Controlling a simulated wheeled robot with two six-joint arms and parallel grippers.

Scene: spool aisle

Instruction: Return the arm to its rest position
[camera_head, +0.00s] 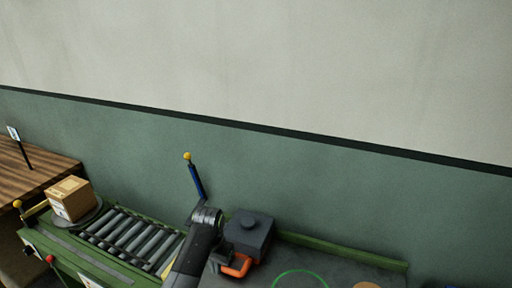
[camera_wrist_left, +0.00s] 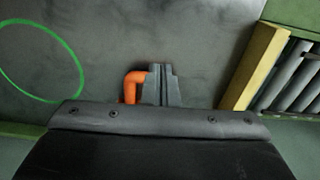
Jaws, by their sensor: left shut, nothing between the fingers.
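My left arm (camera_head: 195,250) comes in from the lower edge of the head view. My left gripper (camera_head: 222,258) is low over the dark worktop, beside an orange bent handle (camera_head: 238,266). In the left wrist view my left gripper (camera_wrist_left: 162,86) has its fingers together and empty. The orange handle (camera_wrist_left: 132,84) is just left of them; I cannot tell whether they touch. My right gripper is not in view.
A roller conveyor (camera_head: 125,240) lies left of the arm, with a cardboard box (camera_head: 70,198) at its far left end. A blue post with a yellow knob (camera_head: 196,180) stands behind the arm. A green ring (camera_head: 300,273) marks the worktop to the right.

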